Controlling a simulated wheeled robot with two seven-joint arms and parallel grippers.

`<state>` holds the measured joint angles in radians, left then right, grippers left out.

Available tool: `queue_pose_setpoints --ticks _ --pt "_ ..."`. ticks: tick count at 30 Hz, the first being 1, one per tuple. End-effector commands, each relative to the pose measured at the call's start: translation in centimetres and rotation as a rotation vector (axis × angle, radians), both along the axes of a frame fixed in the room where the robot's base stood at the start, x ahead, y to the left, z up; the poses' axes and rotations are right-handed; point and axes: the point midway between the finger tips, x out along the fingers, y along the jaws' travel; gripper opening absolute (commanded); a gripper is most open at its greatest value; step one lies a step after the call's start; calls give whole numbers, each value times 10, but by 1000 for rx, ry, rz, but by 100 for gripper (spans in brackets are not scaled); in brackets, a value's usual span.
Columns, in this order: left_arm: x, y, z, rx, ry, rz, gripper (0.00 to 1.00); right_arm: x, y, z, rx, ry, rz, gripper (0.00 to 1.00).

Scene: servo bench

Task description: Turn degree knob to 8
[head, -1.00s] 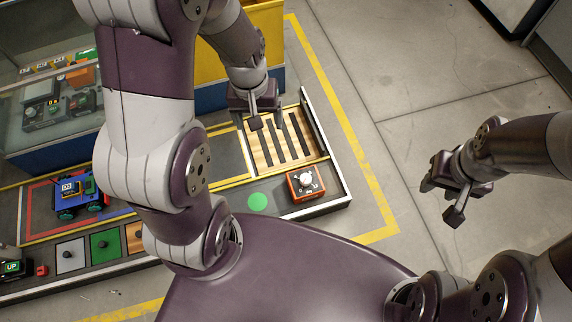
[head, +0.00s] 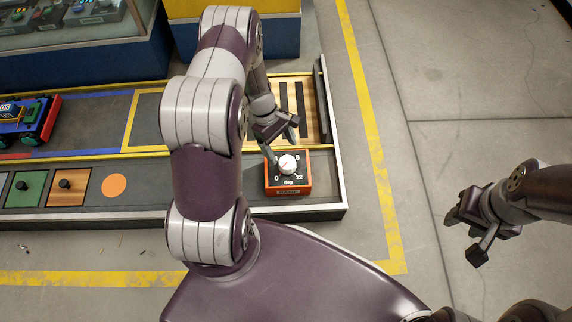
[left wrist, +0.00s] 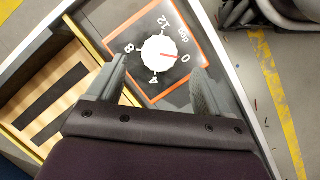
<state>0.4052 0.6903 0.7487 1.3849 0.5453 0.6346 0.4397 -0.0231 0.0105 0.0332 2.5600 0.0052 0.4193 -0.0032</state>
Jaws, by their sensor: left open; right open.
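The degree knob (head: 288,164) is a white round dial on an orange-edged box (head: 288,188) near the bench's right front corner. In the left wrist view the knob (left wrist: 158,55) is ringed by 0, 4, 8 and 12 and the word "deg". Its red pointer aims at 0. My left gripper (head: 280,146) is open just behind and above the knob. In the left wrist view its fingertips (left wrist: 160,67) lie to either side of the knob; contact cannot be told. My right gripper (head: 463,237) is open and empty over the floor at the right.
A slatted wooden panel (head: 312,115) lies behind the box. The bench's raised metal edge (head: 342,185) runs close on its right. An orange disc (head: 114,185), coloured switch tiles and a blue toy vehicle (head: 27,124) are on the left.

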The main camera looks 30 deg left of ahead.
Motion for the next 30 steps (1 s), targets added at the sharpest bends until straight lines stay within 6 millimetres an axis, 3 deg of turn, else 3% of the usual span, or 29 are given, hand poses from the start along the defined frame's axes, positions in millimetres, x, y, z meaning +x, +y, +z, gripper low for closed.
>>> queue_pose_setpoints --ticks 1,6,17,18,23,30 --pt "-1 -5 -20 0 1 -1 80 0 0 -16 0 0 0 43" --pt "-4 -16 -44 1 -1 -2 80 0 0 -32 0 0 0 43" --pt "-4 -20 -49 1 -2 -1 80 0 0 -35 0 0 0 43" --pt "-4 -20 -49 2 -2 -1 76 0 0 -35 0 0 0 43" --pt "-4 -20 -49 2 -2 -1 25 0 0 -35 0 0 0 43" --pt "-4 -20 -49 2 -2 -14 25 0 0 -33 0 0 0 43"
